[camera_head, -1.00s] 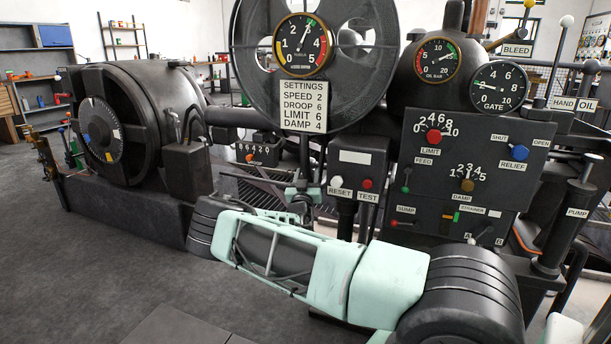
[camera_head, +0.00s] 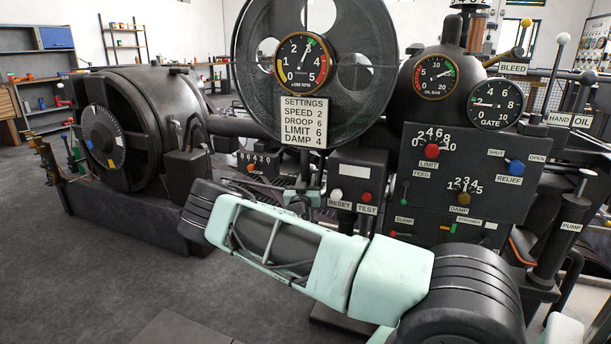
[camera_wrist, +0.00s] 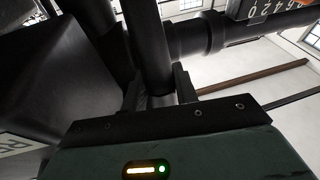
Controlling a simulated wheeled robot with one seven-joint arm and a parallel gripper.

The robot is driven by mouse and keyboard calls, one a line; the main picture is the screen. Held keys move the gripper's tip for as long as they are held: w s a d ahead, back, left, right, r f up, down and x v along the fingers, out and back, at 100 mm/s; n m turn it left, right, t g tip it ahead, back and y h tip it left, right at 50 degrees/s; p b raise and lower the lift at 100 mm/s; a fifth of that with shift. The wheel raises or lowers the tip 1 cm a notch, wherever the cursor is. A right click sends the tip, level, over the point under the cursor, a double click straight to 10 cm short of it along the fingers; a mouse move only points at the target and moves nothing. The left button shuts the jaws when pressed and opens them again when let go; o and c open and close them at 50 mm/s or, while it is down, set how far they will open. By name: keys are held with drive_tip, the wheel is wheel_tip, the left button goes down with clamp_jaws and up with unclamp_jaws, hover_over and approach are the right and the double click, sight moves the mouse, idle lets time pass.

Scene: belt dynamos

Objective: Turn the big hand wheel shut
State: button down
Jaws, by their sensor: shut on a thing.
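The big hand wheel (camera_head: 252,90) is a large dark disc with round holes in the upper middle of the head view. A gauge (camera_head: 309,62) and a settings plate (camera_head: 304,122) stand in front of it and hide part of it. In the wrist view my gripper (camera_wrist: 160,98) is shut on a dark round bar (camera_wrist: 148,45), which looks like the wheel's handle; its join to the wheel is not clear. The GATE gauge (camera_head: 495,103) reads low, near 2.
A control panel (camera_head: 475,225) with knobs and small levers stands close on the right. A reset and test box (camera_head: 352,180) is just right of my gripper. A dark dynamo (camera_head: 140,120) stands at left; the floor in front is open.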

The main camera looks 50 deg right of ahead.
sight(304, 167)
drive_tip(key=r+p, duration=0.2)
drive_tip(key=a+r+g+y+p, duration=0.1)
drive_tip(key=r+p, duration=0.1)
drive_tip(key=r+y+p, duration=0.1)
drive_tip(key=r+p, duration=0.1)
drive_tip(key=p, duration=0.1)
drive_tip(key=shift+s+a+r+m+g, duration=0.2)
drive_tip(key=shift+s+a+m+g, duration=0.1)
drive_tip(key=shift+s+m+g, duration=0.1)
drive_tip(key=shift+w, duration=0.1)
drive_tip(key=shift+f, duration=0.1)
drive_tip(key=c, duration=1.1)
unclamp_jaws()
drive_tip(key=v, duration=1.7)
drive_tip(key=shift+s+a+r, duration=0.2)
drive_tip(key=shift+r, duration=0.15)
